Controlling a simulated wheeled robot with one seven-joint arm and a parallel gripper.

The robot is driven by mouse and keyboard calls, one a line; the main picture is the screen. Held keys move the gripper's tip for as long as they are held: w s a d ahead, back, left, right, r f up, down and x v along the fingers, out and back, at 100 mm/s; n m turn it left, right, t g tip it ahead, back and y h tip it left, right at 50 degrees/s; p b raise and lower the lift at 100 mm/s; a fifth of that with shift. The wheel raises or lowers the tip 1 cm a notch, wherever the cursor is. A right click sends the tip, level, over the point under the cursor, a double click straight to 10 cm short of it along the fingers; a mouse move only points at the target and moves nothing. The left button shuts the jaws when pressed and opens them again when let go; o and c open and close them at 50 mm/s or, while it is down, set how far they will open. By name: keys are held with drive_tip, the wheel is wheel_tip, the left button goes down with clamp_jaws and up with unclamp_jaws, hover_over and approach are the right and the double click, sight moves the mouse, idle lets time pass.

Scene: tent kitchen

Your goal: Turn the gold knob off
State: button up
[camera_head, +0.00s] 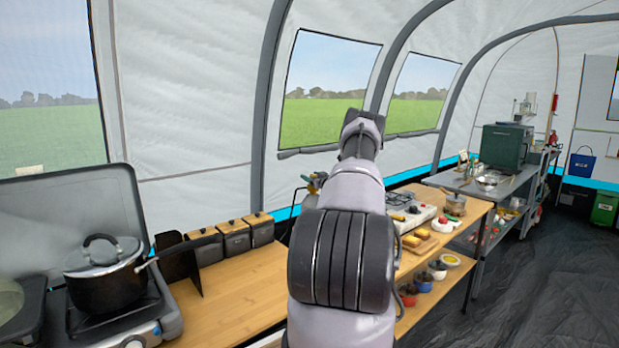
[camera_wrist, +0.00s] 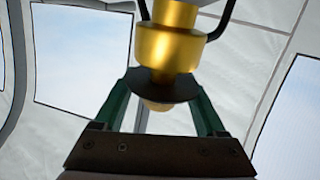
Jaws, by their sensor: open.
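The gold knob (camera_wrist: 168,46) is a shiny, stepped brass-coloured cylinder at the top centre of the wrist view. A dark round disc (camera_wrist: 160,86) and a small pale tip show just below it. My gripper (camera_wrist: 163,84) is open, with one green finger on each side of the disc. I cannot tell whether either finger touches it. Dark curved bars or hoses run from both sides of the knob out of the picture.
A black lidded pot (camera_head: 105,282) sits on a stove at lower left. A white stove (camera_head: 409,213) is right of my arm.

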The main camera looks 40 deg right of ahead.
drive_tip(key=shift+w, duration=0.65)
clamp_jaws()
